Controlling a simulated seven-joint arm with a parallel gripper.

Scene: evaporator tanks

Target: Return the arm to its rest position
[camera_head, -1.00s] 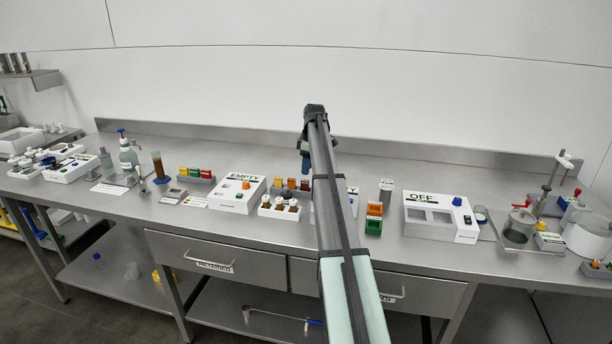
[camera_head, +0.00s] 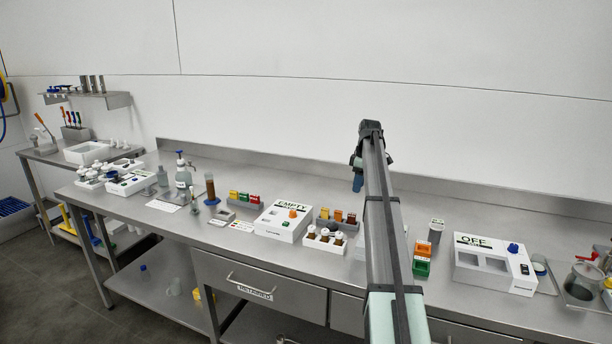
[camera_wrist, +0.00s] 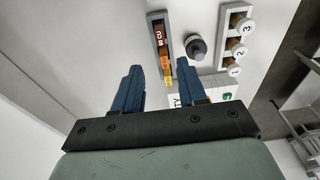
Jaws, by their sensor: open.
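My arm reaches out over the steel bench in the head view, with my gripper (camera_head: 358,174) at its far end, above the back part of the bench. In the wrist view my gripper (camera_wrist: 158,88) shows two blue fingers standing apart, with nothing held between them. Beyond the fingers are a grey rack of orange and brown blocks (camera_wrist: 161,45), a dark round knob-like item (camera_wrist: 196,46) and a white rack of numbered vials (camera_wrist: 236,40). The fingers appear clear of these things.
The steel bench (camera_head: 140,208) carries a white box marked EMPTY (camera_head: 284,221), a white box marked OFF (camera_head: 494,264), an orange and green block stack (camera_head: 422,259) and a vial rack (camera_head: 325,241). A plain wall (camera_head: 300,100) stands behind. Open air lies above the bench.

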